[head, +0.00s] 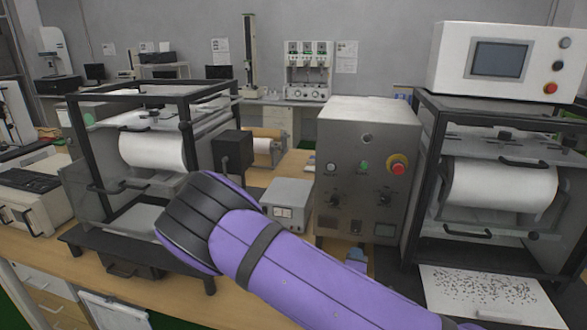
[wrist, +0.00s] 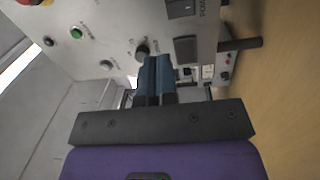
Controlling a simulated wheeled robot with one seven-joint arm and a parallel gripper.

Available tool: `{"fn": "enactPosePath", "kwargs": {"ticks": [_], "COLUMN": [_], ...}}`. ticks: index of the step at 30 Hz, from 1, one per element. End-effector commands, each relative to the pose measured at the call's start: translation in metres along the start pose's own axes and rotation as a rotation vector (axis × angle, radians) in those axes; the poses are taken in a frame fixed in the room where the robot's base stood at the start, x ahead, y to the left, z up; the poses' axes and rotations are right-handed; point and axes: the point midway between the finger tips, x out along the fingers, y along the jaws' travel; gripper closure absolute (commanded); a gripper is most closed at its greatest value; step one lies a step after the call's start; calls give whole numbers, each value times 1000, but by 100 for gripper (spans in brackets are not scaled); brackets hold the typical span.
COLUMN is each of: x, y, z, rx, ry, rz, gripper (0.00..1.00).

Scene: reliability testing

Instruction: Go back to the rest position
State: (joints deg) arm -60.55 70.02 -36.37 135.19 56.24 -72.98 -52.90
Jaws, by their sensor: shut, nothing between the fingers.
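My gripper (wrist: 154,62) shows in the wrist view with its two blue fingers together and nothing visible between them. The fingertips are close to a black knob (wrist: 142,47) on a grey control panel (wrist: 100,15). I cannot tell whether they touch it. In the head view my purple and black arm crosses the lower middle, and the gripper cannot be made out clearly there. The grey control box (head: 368,150) stands on the bench beyond the arm, with a red button (head: 397,168) and knobs on its front.
A black-framed machine with a white roll (head: 158,150) stands left of the arm. Another with a white roll (head: 500,187) stands at the right, with a white instrument (head: 500,58) on top. A small grey box (head: 288,195) sits beside the control box. A speckled sheet (head: 487,297) lies at lower right.

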Motion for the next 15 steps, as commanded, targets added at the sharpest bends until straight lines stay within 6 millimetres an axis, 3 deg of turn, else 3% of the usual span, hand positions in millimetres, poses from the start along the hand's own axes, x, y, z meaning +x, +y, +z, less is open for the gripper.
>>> {"fn": "enactPosePath", "kwargs": {"ticks": [8, 15], "x": [11, 12], "y": [8, 26], "z": [7, 4], "rx": [283, 532], "ry": [-162, -274], "rz": [-265, -489], "gripper": [100, 100]}}
